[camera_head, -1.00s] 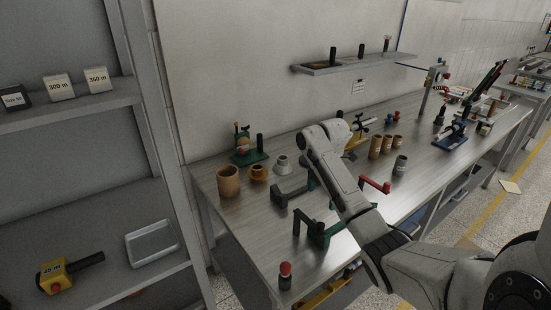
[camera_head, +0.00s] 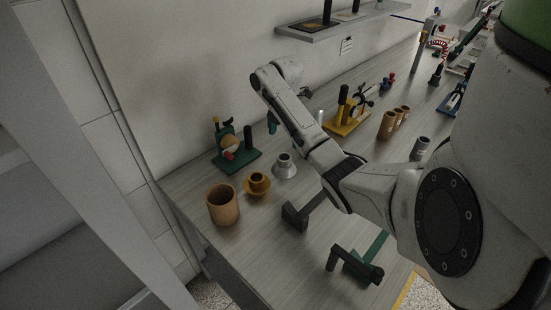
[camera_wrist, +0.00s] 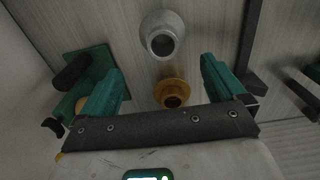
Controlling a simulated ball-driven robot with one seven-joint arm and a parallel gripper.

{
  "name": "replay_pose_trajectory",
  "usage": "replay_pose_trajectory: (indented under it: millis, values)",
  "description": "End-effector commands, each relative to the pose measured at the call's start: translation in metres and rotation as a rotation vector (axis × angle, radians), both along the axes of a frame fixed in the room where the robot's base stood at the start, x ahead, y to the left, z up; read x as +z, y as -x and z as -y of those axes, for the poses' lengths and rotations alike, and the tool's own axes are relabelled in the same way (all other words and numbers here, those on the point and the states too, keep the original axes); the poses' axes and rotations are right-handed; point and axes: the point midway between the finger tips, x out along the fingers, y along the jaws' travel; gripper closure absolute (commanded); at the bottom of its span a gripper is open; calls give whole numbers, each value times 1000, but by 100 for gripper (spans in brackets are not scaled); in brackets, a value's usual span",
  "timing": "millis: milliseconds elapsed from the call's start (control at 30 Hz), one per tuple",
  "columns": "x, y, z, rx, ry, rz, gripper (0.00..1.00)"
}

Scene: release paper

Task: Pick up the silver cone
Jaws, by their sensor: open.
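The silver cone (camera_head: 284,170) stands upright on the bench with its wide base down, right of the yellow cone. In the wrist view the silver cone (camera_wrist: 163,38) is at the top middle, beyond the fingertips. My gripper (camera_wrist: 157,72) has its two teal fingers spread wide, with nothing held. The yellow cone (camera_wrist: 172,96) appears between the fingers, below the silver cone in that picture. In the head view my gripper (camera_head: 271,124) is mostly hidden by my arm. One teal finger shows above and apart from the silver cone.
The yellow cone (camera_head: 257,183) stands close beside the silver one. A brown cup (camera_head: 222,205) is left of it. A green-based device (camera_head: 236,152) stands behind. Dark grey (camera_head: 297,216) and green (camera_head: 355,266) handled fixtures lie in front. A yellow-based stand (camera_head: 347,122) is to the right.

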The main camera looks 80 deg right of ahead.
Motion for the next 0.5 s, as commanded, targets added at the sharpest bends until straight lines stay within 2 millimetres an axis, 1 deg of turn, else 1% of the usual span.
replay_pose_trajectory:
  millis: [200, 400, 500]
  values:
    - [-34, 1, -1, -1, -3, -2, 3]
    - [-52, 1, 0, -2, -2, -1, 3]
    - [-56, 1, -1, -1, -2, -1, 3]
